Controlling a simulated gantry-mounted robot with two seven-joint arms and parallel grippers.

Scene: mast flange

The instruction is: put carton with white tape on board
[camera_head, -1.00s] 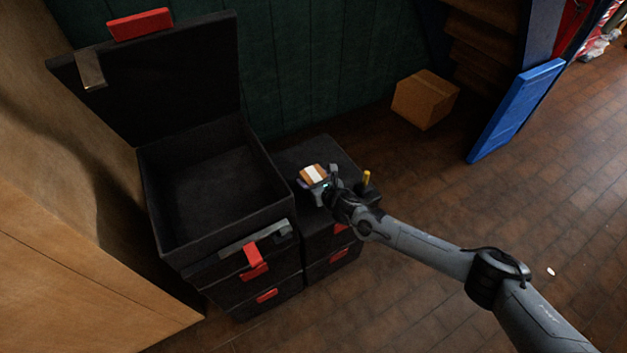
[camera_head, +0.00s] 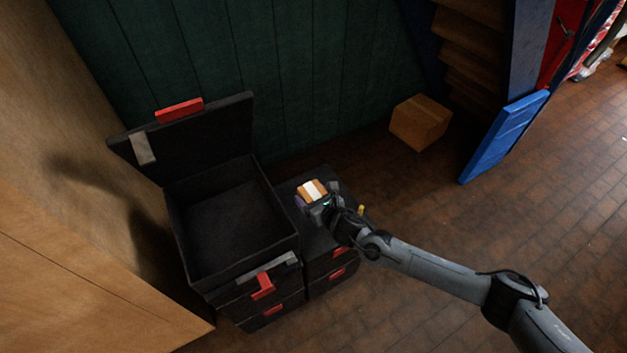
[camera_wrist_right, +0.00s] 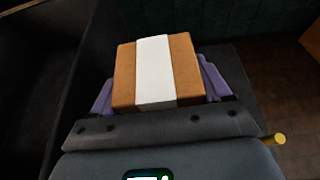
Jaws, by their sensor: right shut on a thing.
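The carton with white tape (camera_head: 312,188) is a small orange-brown box with a white band across its middle. My right gripper (camera_head: 313,196) is shut on it. In the right wrist view the carton (camera_wrist_right: 154,72) sits between two purple finger pads, one on each side. In the head view the gripper and carton appear over the smaller black case; I cannot tell how high above its top they are. I cannot pick out the board with certainty. My left gripper is not in view.
A larger open black case (camera_head: 230,215) with raised lid stands left of the smaller black case (camera_head: 345,188). A yellow peg (camera_wrist_right: 276,139) shows beside the gripper. A plain cardboard box (camera_head: 420,122) and leaning blue panel (camera_head: 503,137) stand behind to the right. Floor at right is open.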

